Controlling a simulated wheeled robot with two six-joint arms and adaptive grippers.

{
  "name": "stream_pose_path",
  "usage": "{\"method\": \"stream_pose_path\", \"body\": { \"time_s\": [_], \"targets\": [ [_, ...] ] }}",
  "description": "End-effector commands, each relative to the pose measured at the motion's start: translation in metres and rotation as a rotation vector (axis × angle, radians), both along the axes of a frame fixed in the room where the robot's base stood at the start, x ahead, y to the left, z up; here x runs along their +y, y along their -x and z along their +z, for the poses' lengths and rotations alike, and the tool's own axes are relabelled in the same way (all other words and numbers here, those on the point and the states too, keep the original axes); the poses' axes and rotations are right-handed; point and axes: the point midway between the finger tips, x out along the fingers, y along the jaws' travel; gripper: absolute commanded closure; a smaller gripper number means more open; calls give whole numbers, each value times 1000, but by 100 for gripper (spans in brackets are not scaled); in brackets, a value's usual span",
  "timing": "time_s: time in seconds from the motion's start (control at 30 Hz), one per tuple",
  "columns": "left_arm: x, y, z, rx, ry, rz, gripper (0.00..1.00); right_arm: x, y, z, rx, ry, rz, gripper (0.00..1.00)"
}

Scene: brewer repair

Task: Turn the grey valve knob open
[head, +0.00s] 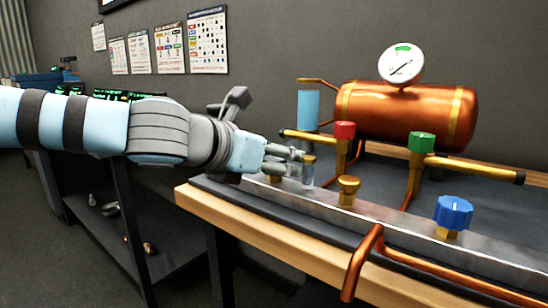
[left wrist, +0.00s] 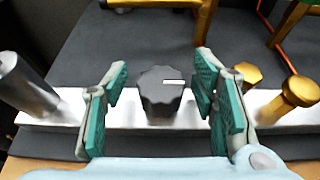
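The grey valve knob (left wrist: 161,92) is dark and scalloped, with a white mark pointing right in the left wrist view. It sits on the metal rail (left wrist: 135,116). My left gripper (left wrist: 162,80) is open, one teal-padded finger on each side of the knob, with visible gaps between pads and knob. In the head view my left gripper (head: 303,168) reaches over the rail from the left, and I cannot make out the grey knob there. My right gripper is in neither view.
Brass fittings (head: 347,190) stand along the rail, with a blue knob (head: 453,213) farther right. Behind are a red knob (head: 345,130), a green knob (head: 421,142) and a copper tank (head: 420,115) with a gauge (head: 401,64). A bent copper pipe (head: 362,262) runs along the front edge.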

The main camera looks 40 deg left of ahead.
Motion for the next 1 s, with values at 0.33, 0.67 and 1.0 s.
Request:
{"method": "stream_pose_path", "body": {
  "time_s": [0.33, 0.67, 1.0],
  "targets": [
    [0, 21, 11, -8, 2, 1, 47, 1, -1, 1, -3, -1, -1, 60],
    [-3, 99, 43, -6, 0, 2, 47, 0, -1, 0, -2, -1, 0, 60],
    [-4, 111, 46, 0, -1, 0, 47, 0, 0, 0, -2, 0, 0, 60]
  ]
}}
